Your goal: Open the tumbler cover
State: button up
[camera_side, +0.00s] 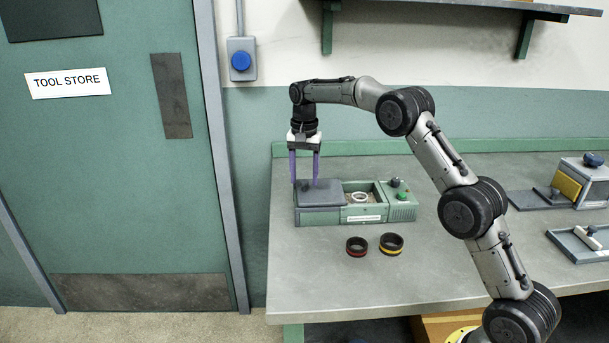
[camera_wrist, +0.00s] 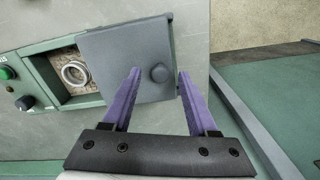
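The tumbler (camera_side: 380,208) is a green box on the bench with a flat grey cover (camera_side: 320,194) over its left part. The compartment right of the cover is uncovered, with a pale ring (camera_side: 361,197) inside. My gripper (camera_side: 305,184) points down at the cover, fingers apart. I cannot tell whether the fingertips touch the cover.
Two dark rings, one with a red band (camera_side: 356,246) and one with a yellow band (camera_side: 391,244), lie in front of the tumbler. A yellow-panelled device (camera_side: 568,188) and a grey tray (camera_side: 580,246) are at the right. The bench's front middle is clear.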

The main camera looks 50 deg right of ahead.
notch_tip(320, 180, up, 12)
dwell(0.7)
dwell(0.4)
